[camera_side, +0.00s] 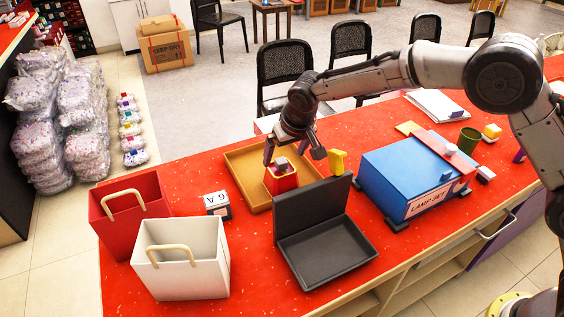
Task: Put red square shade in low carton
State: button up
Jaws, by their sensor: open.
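The red square shade (281,183) is a small red box shape with a grey piece showing at its top. It appears within the outline of a low tan open tray (240,178), which may be the low carton; I cannot tell whether it rests on the tray floor. My gripper (292,158) is open above the shade, one finger toward its upper left and the other to its upper right. Whether the fingers touch it is unclear. The tray's front right part is hidden by a black upright panel.
A black open box (328,252) with a raised panel stands in front. A red bag (128,212) and a white bag (182,262) stand left, near a "6A" block (217,204). A blue lamp-set box (405,178) and a yellow piece (337,162) are right.

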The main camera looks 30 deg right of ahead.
jog(key=v, duration=0.6)
jog(key=s+d+r, duration=1.1)
jog(key=s+d, duration=0.4)
jog(key=s+d+f, duration=0.1)
jog(key=s+d, duration=0.2)
jog(key=s, duration=0.8)
jog(key=s+d+f+t, duration=0.1)
jog(key=s+d, duration=0.3)
jog(key=s, duration=0.7)
jog(key=shift+f, duration=0.65)
